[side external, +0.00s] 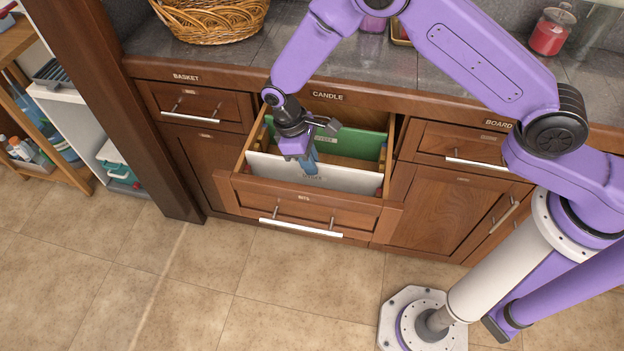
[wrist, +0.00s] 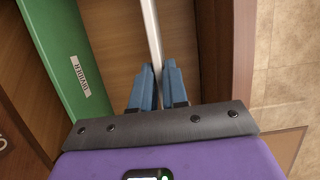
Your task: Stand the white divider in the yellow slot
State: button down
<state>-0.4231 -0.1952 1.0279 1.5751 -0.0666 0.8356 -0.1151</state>
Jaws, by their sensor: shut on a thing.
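The white divider (side external: 340,178) stands upright near the front of the open drawer (side external: 300,204), spanning most of its width. In the wrist view, the white divider (wrist: 152,35) is a thin pale edge between the blue fingers of my gripper (wrist: 159,70).
A green divider (side external: 355,142) stands upright toward the back of the drawer; it shows on the left in the wrist view (wrist: 62,45). Bare drawer floor lies between the dividers. A wicker basket (side external: 210,20) and a red jar (side external: 552,32) stand on the counter.

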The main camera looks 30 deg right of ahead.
notch_tip(320, 180, up, 10)
dwell(2.0)
jog(key=shift+r, duration=0.1)
jog(key=w+d+r, duration=0.3)
jog(key=w+d, duration=0.2)
jog(key=shift+r, duration=0.2)
jog(key=shift+f, duration=0.1)
jog(key=shift+f, duration=2.8)
jog(key=shift+f, duration=2.25)
